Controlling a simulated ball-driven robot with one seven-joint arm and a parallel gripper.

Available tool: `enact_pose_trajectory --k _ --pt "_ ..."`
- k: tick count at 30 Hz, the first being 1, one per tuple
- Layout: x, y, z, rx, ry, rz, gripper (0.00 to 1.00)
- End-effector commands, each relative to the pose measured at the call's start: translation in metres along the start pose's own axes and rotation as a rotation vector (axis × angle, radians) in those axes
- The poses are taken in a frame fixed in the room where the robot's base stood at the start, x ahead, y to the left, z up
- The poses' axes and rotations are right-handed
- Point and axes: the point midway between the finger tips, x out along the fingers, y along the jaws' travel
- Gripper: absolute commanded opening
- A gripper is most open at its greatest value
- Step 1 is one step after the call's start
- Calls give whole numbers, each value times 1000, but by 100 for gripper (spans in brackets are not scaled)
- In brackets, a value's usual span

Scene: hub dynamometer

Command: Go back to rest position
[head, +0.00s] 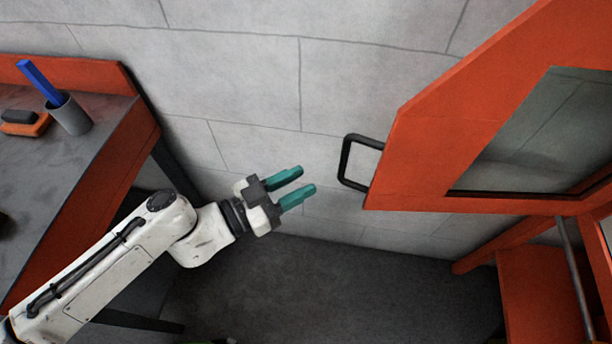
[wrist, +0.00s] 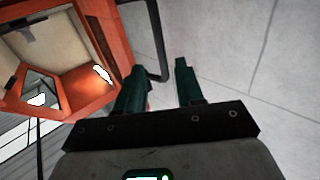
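My gripper (head: 307,179) has two teal fingers and points to the right in the head view. The fingers are apart with nothing between them. In the wrist view my gripper (wrist: 157,75) also shows a clear gap between its dark green fingertips. The black door handle (head: 347,163) is to the right of the fingertips in the head view, apart from them. The orange door (head: 428,130) with a glass pane hangs at the upper right.
A grey workbench (head: 60,160) with orange edges stands at the left. On it are a grey cup (head: 70,115) holding a blue stick and an orange-and-black block (head: 24,123). An orange frame (head: 535,300) stands at the lower right. The grey floor (head: 330,290) between is clear.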

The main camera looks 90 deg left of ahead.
Motion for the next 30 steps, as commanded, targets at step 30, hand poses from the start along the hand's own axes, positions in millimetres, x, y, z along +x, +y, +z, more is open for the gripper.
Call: enact_pose_trajectory --k 30 --pt "-4 138 138 0 -336 -240 37"
